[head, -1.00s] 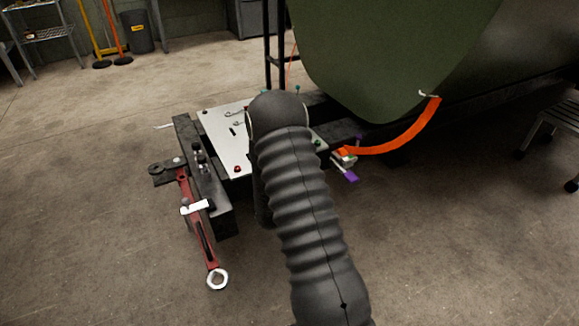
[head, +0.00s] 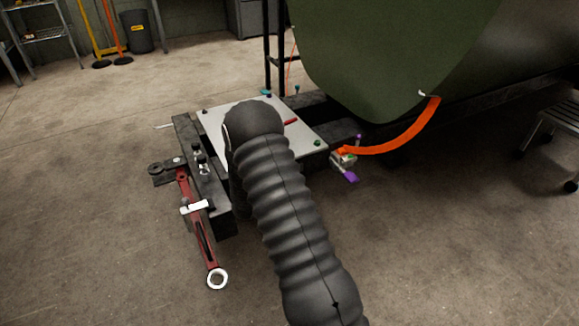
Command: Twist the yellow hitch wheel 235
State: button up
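No yellow hitch wheel shows in the head view. My arm, in a ribbed dark sleeve, reaches up over the hitch end of the cradle and covers part of a pale plate (head: 298,141). My gripper is hidden behind the arm, so its opening and its distance from any wheel do not show. A red handle-like piece (head: 290,122) sticks out beside the arm over the plate. A red tow bar (head: 204,238) with a ring at its end hangs off the dark frame (head: 184,136) at the left.
The large green fuselage (head: 385,55) stands behind the plate at the right. An orange strap (head: 405,137) runs down to a fitting with purple handles (head: 351,177). A dark stool (head: 556,130) stands at the right edge. The floor left and in front is clear.

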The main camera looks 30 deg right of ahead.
jog(key=shift+w+r, duration=0.1)
jog(key=o, duration=1.2)
jog(key=shift+d, duration=0.1)
jog(key=v, duration=1.2)
